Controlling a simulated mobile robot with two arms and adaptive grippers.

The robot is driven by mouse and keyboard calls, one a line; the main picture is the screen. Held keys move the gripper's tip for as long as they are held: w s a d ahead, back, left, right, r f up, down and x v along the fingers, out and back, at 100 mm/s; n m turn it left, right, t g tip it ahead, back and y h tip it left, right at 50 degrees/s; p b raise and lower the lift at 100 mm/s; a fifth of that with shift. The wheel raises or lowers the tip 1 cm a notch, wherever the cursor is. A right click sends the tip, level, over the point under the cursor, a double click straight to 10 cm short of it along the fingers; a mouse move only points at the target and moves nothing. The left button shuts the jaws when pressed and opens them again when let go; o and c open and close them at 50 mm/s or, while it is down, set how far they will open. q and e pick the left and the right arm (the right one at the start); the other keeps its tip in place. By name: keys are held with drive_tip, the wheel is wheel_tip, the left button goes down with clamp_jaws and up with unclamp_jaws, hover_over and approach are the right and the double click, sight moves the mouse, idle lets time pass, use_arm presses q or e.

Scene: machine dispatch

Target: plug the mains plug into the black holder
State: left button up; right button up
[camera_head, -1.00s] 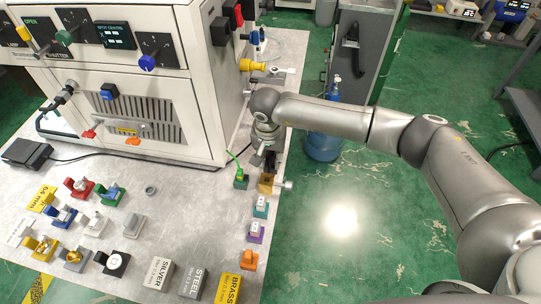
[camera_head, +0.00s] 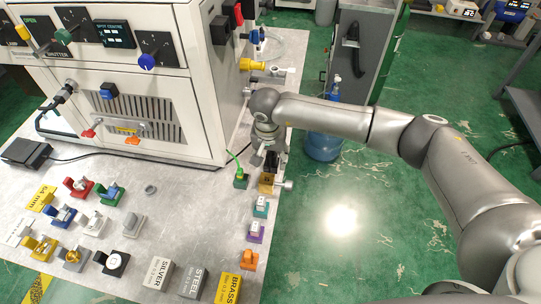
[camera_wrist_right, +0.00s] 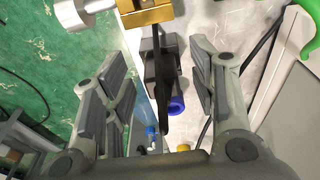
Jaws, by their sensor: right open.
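My right gripper (camera_head: 268,153) is open, low over the table's right edge beside the machine. In the right wrist view its spread fingers (camera_wrist_right: 160,62) stand either side of a black block-like part (camera_wrist_right: 155,72) with a blue ring (camera_wrist_right: 177,105), apart from both fingers. This dark part also shows just under the gripper in the head view (camera_head: 271,165); I cannot tell whether it is the mains plug or a holder. A black holder (camera_head: 104,259) with a white round face stands at the table's front. My left gripper is not in view.
A brass block (camera_head: 267,182) with a silver knob (camera_head: 288,185) sits just in front of the gripper. Several coloured holders and labelled blocks cover the table. The white machine (camera_head: 150,110) stands behind; green floor lies right.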

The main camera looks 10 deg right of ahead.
drive_tip(key=shift+r+p, duration=0.55)
drive_tip(key=shift+r, duration=1.2)
